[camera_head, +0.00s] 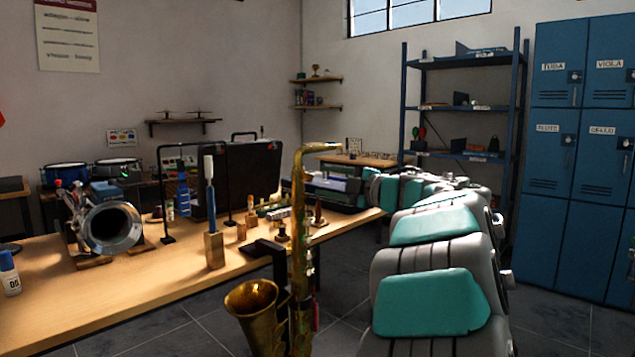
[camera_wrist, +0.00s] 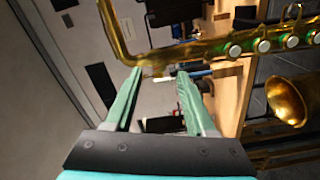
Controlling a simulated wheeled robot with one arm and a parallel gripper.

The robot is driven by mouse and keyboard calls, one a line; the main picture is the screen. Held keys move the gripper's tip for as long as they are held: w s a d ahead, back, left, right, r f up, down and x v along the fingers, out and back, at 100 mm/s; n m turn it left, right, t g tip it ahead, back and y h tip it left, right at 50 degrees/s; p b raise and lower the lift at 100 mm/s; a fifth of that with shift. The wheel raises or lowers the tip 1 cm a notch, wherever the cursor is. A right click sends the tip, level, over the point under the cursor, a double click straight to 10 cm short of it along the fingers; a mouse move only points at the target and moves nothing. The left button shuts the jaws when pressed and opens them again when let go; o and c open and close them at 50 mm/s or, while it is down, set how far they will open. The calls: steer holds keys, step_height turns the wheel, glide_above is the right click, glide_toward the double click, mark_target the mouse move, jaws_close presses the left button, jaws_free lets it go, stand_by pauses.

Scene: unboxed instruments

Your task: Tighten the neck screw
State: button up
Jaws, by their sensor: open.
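The brass saxophone (camera_head: 298,225) stands upright at the front edge of the workbench, its neck (camera_head: 320,147) bending right at the top and its bell (camera_head: 252,308) low. In the wrist view its tube (camera_wrist: 190,52) crosses just beyond my fingers, with the bell (camera_wrist: 288,100) at right. A small brass piece (camera_wrist: 155,72) on the tube shows between the fingertips; it looks like the neck screw, but is too small to be sure. My gripper (camera_wrist: 160,73) is open, its two teal fingers on either side of that piece. I cannot tell whether they touch it.
The wooden workbench (camera_head: 185,283) holds a silver horn (camera_head: 112,225), a brush in a wooden block (camera_head: 211,210), a glue bottle (camera_head: 9,273) and a black case (camera_head: 240,180). Blue lockers (camera_head: 565,170) and a shelf rack (camera_head: 462,110) stand behind at right. Tiled floor lies in front.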

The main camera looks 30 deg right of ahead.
steer(key=shift+v, duration=1.85)
